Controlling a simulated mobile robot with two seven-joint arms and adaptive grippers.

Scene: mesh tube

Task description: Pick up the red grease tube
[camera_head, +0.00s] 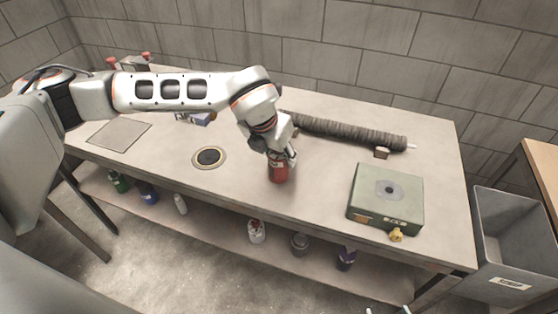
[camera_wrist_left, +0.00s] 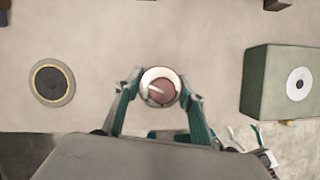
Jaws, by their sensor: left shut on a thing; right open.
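The red grease tube (camera_head: 278,172) is upright near the front middle of the workbench. My left gripper (camera_head: 281,156) comes down on it from above and is shut around its upper part. In the left wrist view the tube (camera_wrist_left: 161,92) shows end-on, with a pale ring around a reddish top, between the two fingers of my left gripper (camera_wrist_left: 160,88). I cannot tell whether its base touches the bench. My right gripper (camera_head: 388,310) shows only its fingertips at the bottom edge of the head view, apart and empty, well away from the tube.
A green box (camera_head: 387,197) with a yellow knob stands right of the tube. A round dark disc (camera_head: 208,157) lies left of it. A ribbed mesh tube (camera_head: 345,131) lies behind. A grey bin (camera_head: 513,240) stands at the right. Several bottles stand on the lower shelf (camera_head: 205,220).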

